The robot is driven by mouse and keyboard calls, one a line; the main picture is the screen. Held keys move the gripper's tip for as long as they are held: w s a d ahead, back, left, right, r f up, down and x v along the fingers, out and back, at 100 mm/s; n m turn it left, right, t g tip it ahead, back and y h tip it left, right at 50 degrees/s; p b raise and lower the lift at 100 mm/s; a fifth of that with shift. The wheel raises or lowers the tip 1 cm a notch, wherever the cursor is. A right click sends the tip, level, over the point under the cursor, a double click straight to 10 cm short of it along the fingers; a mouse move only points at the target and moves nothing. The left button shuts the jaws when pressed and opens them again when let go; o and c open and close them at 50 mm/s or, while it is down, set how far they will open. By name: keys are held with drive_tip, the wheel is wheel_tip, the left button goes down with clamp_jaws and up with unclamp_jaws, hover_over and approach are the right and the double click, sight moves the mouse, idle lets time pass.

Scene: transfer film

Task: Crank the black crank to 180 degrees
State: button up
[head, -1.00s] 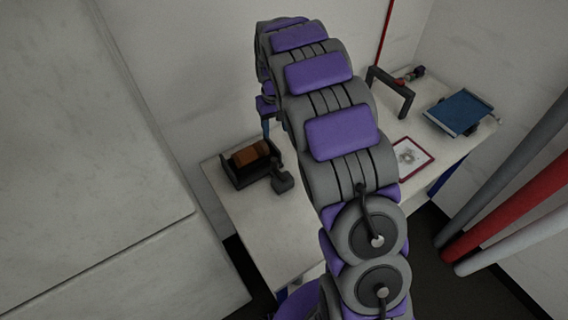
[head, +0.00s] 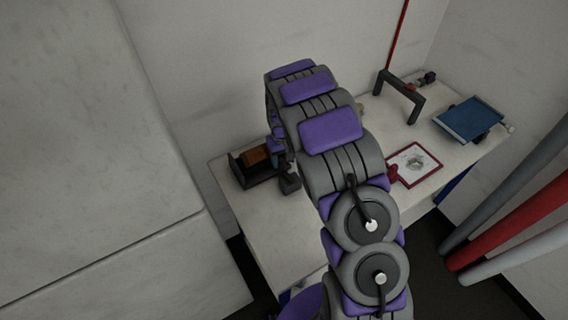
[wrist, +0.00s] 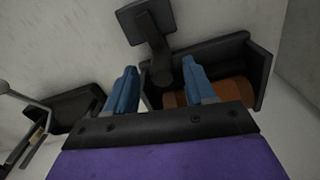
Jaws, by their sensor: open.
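The black crank (head: 289,182) sticks out from the right side of a black open box (head: 236,172) that holds a brown roll (head: 256,155). In the wrist view, the crank (wrist: 150,24) has a square end plate at the top and a short stem running down. The box (wrist: 262,72) and brown roll (wrist: 232,90) show at the right. My gripper (wrist: 160,80) is open, its two blue fingers apart. The crank's stem shows between them in the picture; contact is unclear. In the head view, my gripper (head: 276,146) is partly hidden by my arm, close above the box.
The box stands on a pale table (head: 268,232) against the wall. A red-framed board (head: 427,177), a dark bracket (head: 398,97) and a blue tray (head: 470,117) lie farther right. Thick pipes (head: 512,205) stand at the right. A dark object (wrist: 75,107) shows at the wrist view's left.

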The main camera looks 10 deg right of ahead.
sight(285, 164)
drive_tip(key=shift+a+f, duration=0.25)
drive_tip(key=shift+f, duration=0.35)
drive_tip(key=shift+a+f, duration=0.25)
drive_tip(key=shift+f, duration=0.3)
drive_tip(key=shift+a+f, duration=0.1)
drive_tip(key=shift+f, duration=0.35)
drive_tip(key=shift+d, duration=0.8)
drive_tip(key=shift+c, duration=0.5)
drive_tip(key=shift+a, duration=0.55)
drive_tip(key=c, duration=0.6)
drive_tip(key=shift+c, duration=1.4)
drive_tip(key=shift+d, duration=0.25)
clamp_jaws()
